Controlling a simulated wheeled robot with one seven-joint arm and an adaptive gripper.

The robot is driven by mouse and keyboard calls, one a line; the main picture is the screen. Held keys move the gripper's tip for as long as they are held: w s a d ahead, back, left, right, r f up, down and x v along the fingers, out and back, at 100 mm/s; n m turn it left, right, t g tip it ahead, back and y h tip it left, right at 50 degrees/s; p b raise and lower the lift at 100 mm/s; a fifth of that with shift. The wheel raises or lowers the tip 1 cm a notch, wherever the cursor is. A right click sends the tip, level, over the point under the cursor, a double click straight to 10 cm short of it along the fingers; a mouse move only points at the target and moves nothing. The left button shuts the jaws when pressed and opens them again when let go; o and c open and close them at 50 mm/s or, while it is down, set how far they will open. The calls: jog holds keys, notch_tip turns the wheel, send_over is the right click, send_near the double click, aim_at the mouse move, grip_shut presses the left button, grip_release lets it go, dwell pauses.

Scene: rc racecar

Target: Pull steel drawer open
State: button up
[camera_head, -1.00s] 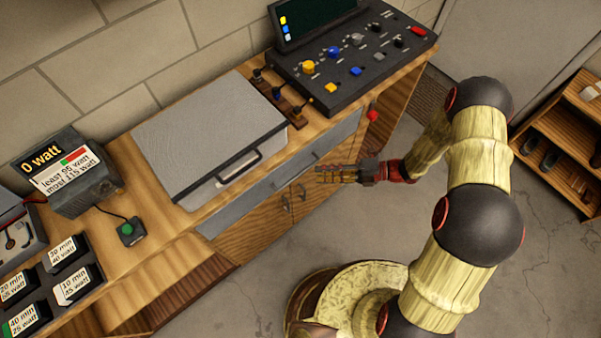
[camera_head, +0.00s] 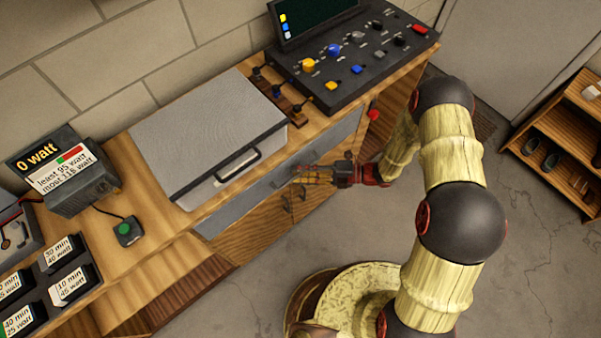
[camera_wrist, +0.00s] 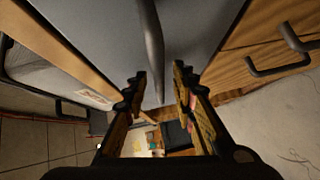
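The steel drawer (camera_head: 236,212) is a long grey front under the wooden worktop, and it looks shut. Its grey bar handle (camera_wrist: 150,45) stands out from the steel face in the wrist view. My gripper (camera_head: 306,173) is at the drawer front in the head view, its fingers pointing at the steel. In the wrist view my gripper (camera_wrist: 160,85) is open, with one finger on each side of the bar's lower end. I cannot tell whether either finger touches the bar. In the head view my fingers partly hide the handle.
Wooden cabinet doors with dark handles (camera_wrist: 278,66) lie below the drawer. A grey lidded case (camera_head: 200,130) and a black control panel (camera_head: 350,60) stand on the worktop. The floor (camera_head: 450,290) to the right is mostly clear; a wooden shelf (camera_head: 560,130) stands far right.

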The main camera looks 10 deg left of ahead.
jog(key=shift+c, duration=0.7)
grip_shut()
